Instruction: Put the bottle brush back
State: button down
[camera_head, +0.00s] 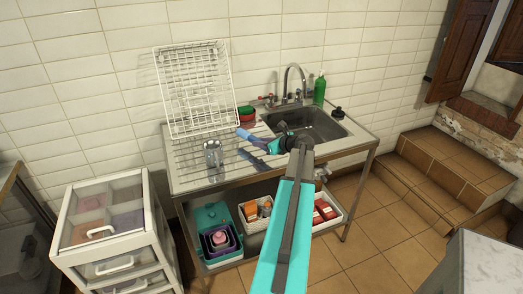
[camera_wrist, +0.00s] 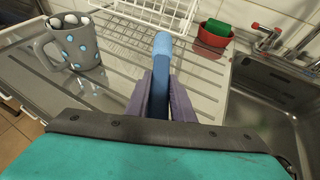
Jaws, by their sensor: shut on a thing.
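The bottle brush is a blue stick with a lighter blue, fuzzy-looking end (camera_wrist: 162,46). It also shows in the head view (camera_head: 243,133), above the sink unit's ribbed drainboard. My gripper (camera_wrist: 161,92) is shut on the brush, with a purple finger on each side of it. In the wrist view the brush points away from me, toward the back of the drainboard. The part of the brush nearest my palm is hidden. My gripper in the head view (camera_head: 258,143) is small and partly hidden by my wrist.
A grey, blue-dotted mug (camera_wrist: 76,45) stands left on the drainboard. A white wire rack (camera_head: 196,88) leans against the wall. A red container (camera_wrist: 214,38) with a green thing stands behind, beside the sink (camera_head: 318,130). A green bottle (camera_head: 320,90) stands back right; drawers (camera_head: 110,240) stand left.

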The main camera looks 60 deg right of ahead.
aim_at(261, 155)
jog(key=shift+f+p, duration=0.45)
jog(key=shift+f, duration=1.4)
jog(key=shift+f, duration=0.15)
jog(key=c, duration=1.5)
grip_release()
jog(key=shift+c, duration=0.2)
jog(key=shift+s, duration=0.1)
jog(key=b+v, duration=0.2)
jog(key=v, duration=1)
jog(key=shift+b, duration=0.35)
